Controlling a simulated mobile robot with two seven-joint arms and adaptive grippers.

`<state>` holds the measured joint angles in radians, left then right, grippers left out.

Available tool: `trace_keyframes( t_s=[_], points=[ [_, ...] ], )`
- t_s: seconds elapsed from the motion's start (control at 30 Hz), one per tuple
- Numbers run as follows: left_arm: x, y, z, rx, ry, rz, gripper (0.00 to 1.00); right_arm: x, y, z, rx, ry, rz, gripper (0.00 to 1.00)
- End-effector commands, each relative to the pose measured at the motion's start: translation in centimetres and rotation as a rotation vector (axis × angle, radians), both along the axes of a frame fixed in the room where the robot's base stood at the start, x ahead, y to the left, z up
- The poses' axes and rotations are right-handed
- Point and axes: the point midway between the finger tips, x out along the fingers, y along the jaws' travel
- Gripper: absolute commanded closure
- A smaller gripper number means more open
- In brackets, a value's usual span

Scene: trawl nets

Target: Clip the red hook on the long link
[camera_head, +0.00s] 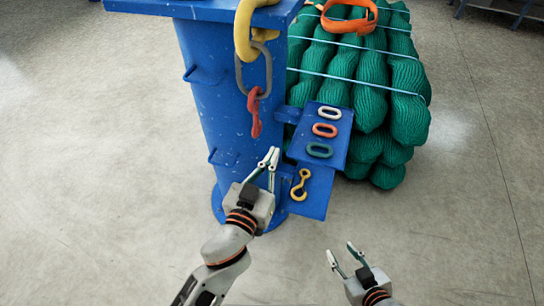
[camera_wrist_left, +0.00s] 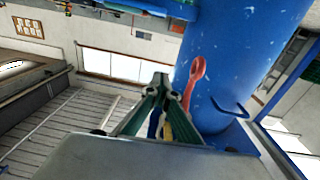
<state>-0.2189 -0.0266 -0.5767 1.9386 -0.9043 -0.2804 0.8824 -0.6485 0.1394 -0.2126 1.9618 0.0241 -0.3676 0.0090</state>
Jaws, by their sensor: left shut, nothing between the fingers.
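The red hook (camera_head: 254,112) hangs beside the blue column, joined at its top to the lower end of the long grey link (camera_head: 240,76). That link hangs from a large yellow hook (camera_head: 243,34). My left gripper (camera_head: 271,157) is shut and empty, just below and right of the red hook, apart from it in the head view. In the left wrist view the red hook (camera_wrist_left: 194,82) shows behind and right of the fingers (camera_wrist_left: 165,84). My right gripper (camera_head: 345,257) is open and empty, low over the floor at the right.
The blue column (camera_head: 208,105) carries a shelf (camera_head: 337,151) with a white link (camera_head: 329,112), a red link (camera_head: 325,130) and a green link (camera_head: 319,149). A yellow hook (camera_head: 300,185) lies on a lower plate. Green net bundles (camera_head: 372,105) stand behind. The left floor is clear.

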Motion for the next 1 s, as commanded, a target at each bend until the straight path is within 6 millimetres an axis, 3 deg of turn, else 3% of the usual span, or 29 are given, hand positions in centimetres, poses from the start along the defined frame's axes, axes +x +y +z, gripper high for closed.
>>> trace_keyframes(
  t_s=[0.27,0.37,0.77,1.0],
  points=[
    [0.0,0.0,0.0,0.0,0.0,0.0,1.0,0.0,0.0,0.0,0.0,0.0,0.0,0.64],
    [0.0,0.0,0.0,0.0,0.0,0.0,0.82,0.0,0.0,0.0,0.0,0.0,0.0,0.64],
    [-0.3,0.1,-0.2,0.0,0.004,0.0,0.82,-0.1,-0.2,-0.1,-0.005,0.002,0.002,0.64],
    [-3.1,1.1,-0.2,-0.002,0.005,0.0,0.82,0.0,-0.1,0.0,-0.002,0.001,0.001,0.64]
  ],
)
